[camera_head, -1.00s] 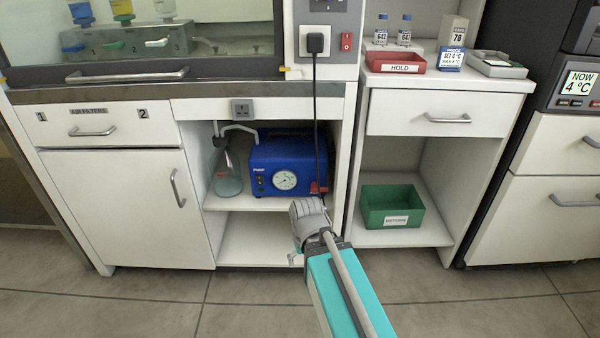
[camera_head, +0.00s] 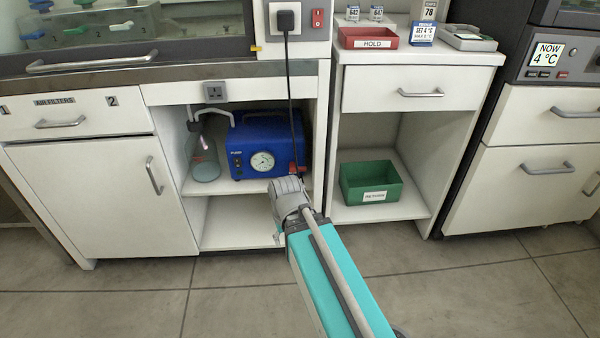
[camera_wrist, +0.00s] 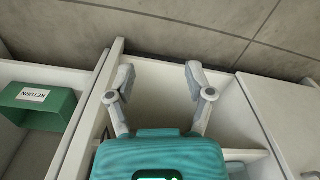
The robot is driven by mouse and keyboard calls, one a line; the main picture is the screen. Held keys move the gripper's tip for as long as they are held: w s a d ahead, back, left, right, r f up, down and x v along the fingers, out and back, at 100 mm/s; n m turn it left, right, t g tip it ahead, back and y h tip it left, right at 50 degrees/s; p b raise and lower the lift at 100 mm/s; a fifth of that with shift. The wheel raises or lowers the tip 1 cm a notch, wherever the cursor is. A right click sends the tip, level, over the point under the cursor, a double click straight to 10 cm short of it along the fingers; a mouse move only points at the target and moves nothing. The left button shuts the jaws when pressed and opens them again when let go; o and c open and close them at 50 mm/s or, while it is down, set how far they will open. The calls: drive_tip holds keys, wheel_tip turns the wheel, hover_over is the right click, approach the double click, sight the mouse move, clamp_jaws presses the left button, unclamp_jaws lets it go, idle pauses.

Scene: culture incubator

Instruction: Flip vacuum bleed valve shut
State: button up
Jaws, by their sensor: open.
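The blue vacuum pump (camera_head: 265,135) with a round gauge (camera_head: 262,161) stands on the upper shelf of the open bay under the hood. A small red part (camera_head: 297,168) shows at its lower right front, partly behind my arm; I cannot make out whether it is the bleed valve or how it is set. My gripper is mostly hidden by my wrist in the head view. In the wrist view my gripper (camera_wrist: 158,75) is open and empty, its two fingers wide apart in front of the bay, touching nothing visible.
A flask (camera_head: 204,160) with tubing stands left of the pump. A black cord (camera_head: 289,90) hangs in front of the pump's right side. A green bin (camera_head: 371,183) sits in the bay to the right. The bay's lower shelf (camera_head: 235,225) is empty. Open floor lies in front.

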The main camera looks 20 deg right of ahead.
wheel_tip(320, 180, up, 4)
drive_tip(key=p, duration=0.3)
drive_tip(key=c, duration=0.6)
wheel_tip(320, 180, up, 8)
drive_tip(key=p, duration=0.8)
clamp_jaws()
